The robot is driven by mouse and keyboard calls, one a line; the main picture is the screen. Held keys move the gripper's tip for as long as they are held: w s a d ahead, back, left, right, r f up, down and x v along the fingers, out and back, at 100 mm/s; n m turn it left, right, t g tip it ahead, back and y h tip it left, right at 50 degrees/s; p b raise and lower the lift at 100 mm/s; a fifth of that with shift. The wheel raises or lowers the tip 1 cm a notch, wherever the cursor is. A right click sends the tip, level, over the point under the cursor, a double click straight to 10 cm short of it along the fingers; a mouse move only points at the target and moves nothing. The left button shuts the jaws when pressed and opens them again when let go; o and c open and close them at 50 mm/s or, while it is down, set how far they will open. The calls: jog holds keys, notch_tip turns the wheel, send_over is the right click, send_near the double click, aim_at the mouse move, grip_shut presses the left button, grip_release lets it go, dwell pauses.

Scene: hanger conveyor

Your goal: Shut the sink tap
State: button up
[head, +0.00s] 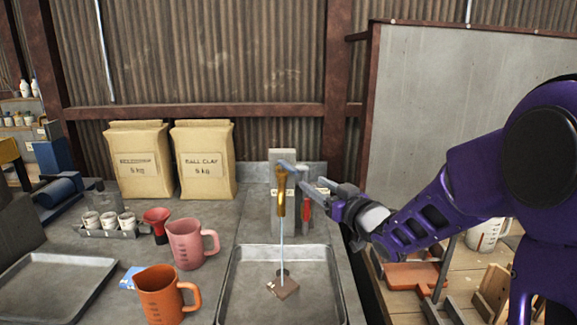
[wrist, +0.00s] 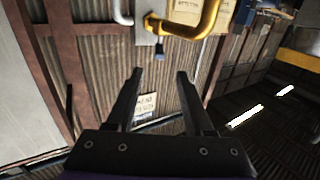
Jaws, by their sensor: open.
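The brass tap (head: 281,190) stands at the back of the metal sink (head: 232,285), and a thin stream of water (head: 282,240) runs from it into the basin. A grey-blue piece (head: 287,165) shows at its top, perhaps its handle. In the wrist view the tap's curved yellow spout (wrist: 208,22) is at the top, with a small blue-tipped piece (wrist: 160,56) hanging beside it. My gripper (head: 311,186) is just right of the tap in the head view. In the wrist view its fingers (wrist: 158,74) are apart with nothing between them. Contact cannot be told.
A red-topped tool (head: 306,206) stands behind the sink near my gripper. A pink jug (head: 186,243) and an orange jug (head: 162,295) stand left of the sink, near a metal tray (head: 50,285). Two clay bags (head: 205,160) stand at the back wall. A brown block (head: 283,288) lies in the sink.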

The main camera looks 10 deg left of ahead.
aim_at(287, 163)
jog(key=x, duration=1.4)
jog(key=shift+w+a+p, duration=0.1)
jog(key=shift+w+p, duration=0.15)
jog(key=shift+p, duration=0.15)
grip_shut()
dwell(0.6)
